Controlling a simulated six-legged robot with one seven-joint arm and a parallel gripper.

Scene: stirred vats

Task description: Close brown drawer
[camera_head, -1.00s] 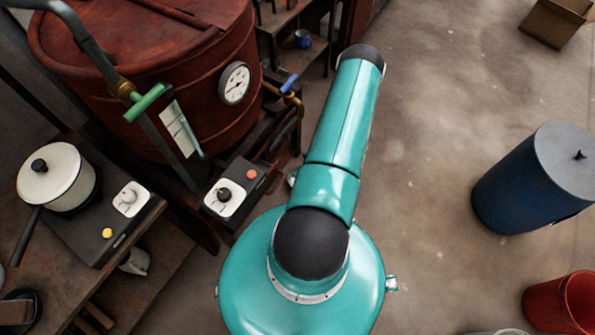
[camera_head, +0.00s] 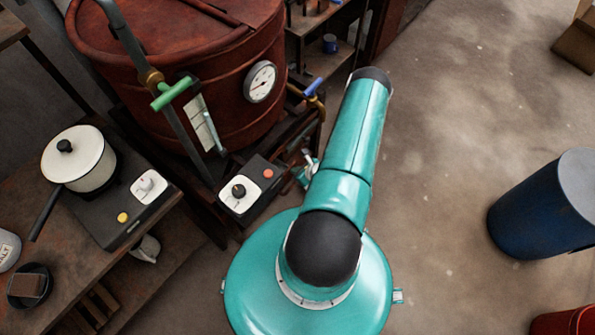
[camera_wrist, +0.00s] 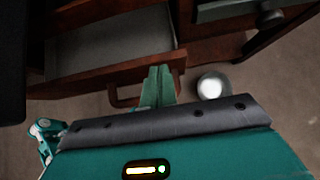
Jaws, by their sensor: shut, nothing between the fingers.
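In the wrist view, a brown wooden drawer (camera_wrist: 92,76) stands open, with part of its grey inside showing. A brown bar handle (camera_wrist: 113,97) sticks out from its front. My gripper (camera_wrist: 158,72) is shut, its teal fingers together and empty, at the drawer front and over part of the handle. I cannot tell whether the fingers touch the handle or the front. The drawer is not clearly seen in the head view, where my arm hides part of the area below the vat.
A red-brown vat (camera_head: 180,75) with a gauge (camera_head: 261,81) stands upper left. A bench with a hotplate and white pot (camera_head: 80,160) is at left. A blue drum (camera_head: 535,210) and a red bucket (camera_head: 562,322) are at right. Open floor lies between. A silver round object (camera_wrist: 212,85) is near my fingers.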

